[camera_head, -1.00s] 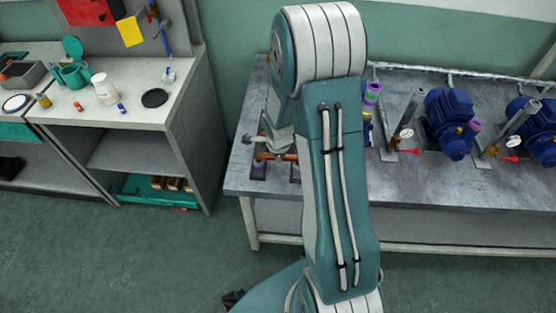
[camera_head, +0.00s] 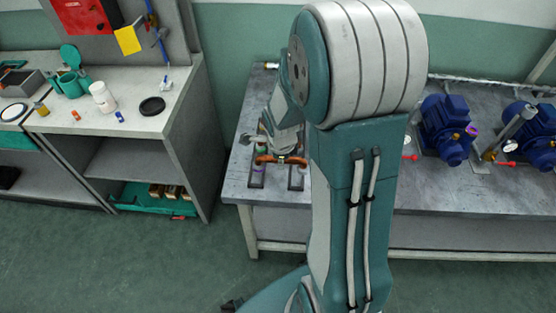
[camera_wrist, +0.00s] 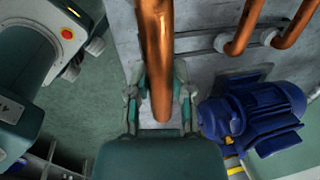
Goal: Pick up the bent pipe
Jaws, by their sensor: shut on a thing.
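The bent pipe (camera_wrist: 157,60) is copper coloured and runs down the middle of the wrist view between the fingers of my gripper (camera_wrist: 160,97). My gripper is shut on it. In the head view, part of the copper pipe (camera_head: 282,159) shows below my gripper (camera_head: 278,147), over the left end of the grey workbench (camera_head: 330,205). My arm hides part of that area. I cannot tell whether the pipe is clear of its supports.
Blue pump motors (camera_head: 446,128) stand on the bench to the right; one (camera_wrist: 262,112) is close beside my gripper in the wrist view. More copper pipes (camera_wrist: 246,25) run at upper right. A side bench (camera_head: 130,122) with jars stands at left. The floor (camera_head: 130,260) is clear.

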